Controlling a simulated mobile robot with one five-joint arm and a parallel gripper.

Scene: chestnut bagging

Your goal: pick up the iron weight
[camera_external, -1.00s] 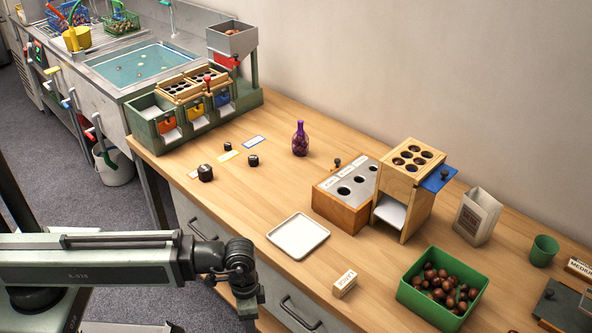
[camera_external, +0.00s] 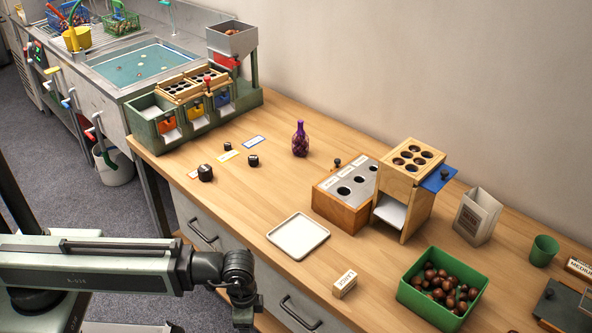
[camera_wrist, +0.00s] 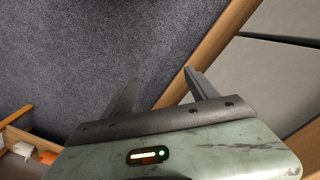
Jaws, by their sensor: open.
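The fingertips are cut off or hidden there.
Coloured cards (camera_external: 229,155) lie beside the weights. A purple bottle (camera_external: 300,139) and a white tray (camera_external: 298,257) stand to their right. A green sorting stand (camera_external: 146,113) is behind them. The tabletop between the large weight and the tray is clear.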

